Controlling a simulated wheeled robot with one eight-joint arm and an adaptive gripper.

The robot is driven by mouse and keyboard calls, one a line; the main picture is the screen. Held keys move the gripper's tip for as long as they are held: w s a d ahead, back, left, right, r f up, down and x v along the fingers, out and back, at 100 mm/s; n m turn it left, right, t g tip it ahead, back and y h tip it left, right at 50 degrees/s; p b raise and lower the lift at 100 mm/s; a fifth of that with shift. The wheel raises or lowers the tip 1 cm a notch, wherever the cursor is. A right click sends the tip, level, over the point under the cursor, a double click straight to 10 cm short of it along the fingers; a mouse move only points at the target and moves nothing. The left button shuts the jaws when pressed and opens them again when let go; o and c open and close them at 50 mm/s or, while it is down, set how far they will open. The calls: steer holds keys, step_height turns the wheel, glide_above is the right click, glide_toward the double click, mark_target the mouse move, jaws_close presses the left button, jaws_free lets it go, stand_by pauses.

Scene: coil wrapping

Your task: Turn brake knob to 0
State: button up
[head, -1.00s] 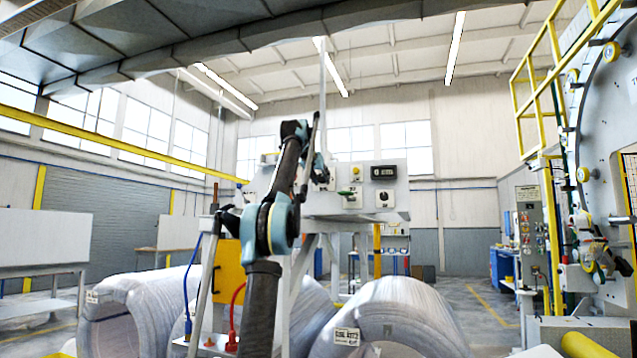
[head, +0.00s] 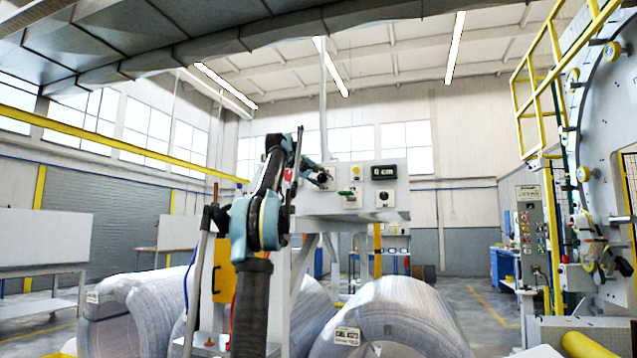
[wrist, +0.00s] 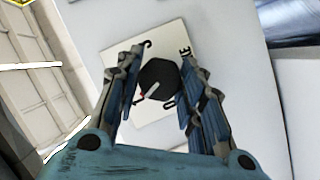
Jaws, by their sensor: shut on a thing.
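The brake knob (wrist: 160,77) is a black many-sided dial with a white pointer line aimed to the lower left in the wrist view. It sits on a white label plate (wrist: 147,132) with partly hidden black letters and a small red mark. My gripper (wrist: 159,79) has its two blue-black fingers on either side of the knob and is shut on it. In the head view my gripper (head: 324,180) is at the left part of the control panel (head: 350,206), where it hides the knob.
On the panel are a green lever (head: 346,192), a dark display (head: 384,172), a yellow button (head: 355,171) and another black dial (head: 384,196). A ring-shaped machine (head: 603,120) with yellow rails is at the right.

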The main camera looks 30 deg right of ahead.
steer(key=n+h, duration=0.1)
steer(key=n, duration=0.1)
steer(key=n+h, duration=0.1)
steer(key=n, duration=0.2)
steer(key=shift+w+a+f+h, duration=0.15)
steer(key=shift+f+h, duration=0.05)
steer(key=shift+h, duration=0.2)
steer(key=n+h, duration=0.1)
steer(key=n, duration=0.2)
steer(key=n+t, duration=0.1)
steer(key=n, duration=0.2)
steer(key=shift+f+n+h, duration=0.1)
steer(key=shift+n+h, duration=0.3)
steer(key=o, duration=1.1)
steer(key=shift+c, duration=0.2)
steer(key=v, duration=1.2)
steer(key=shift+f, duration=0.2)
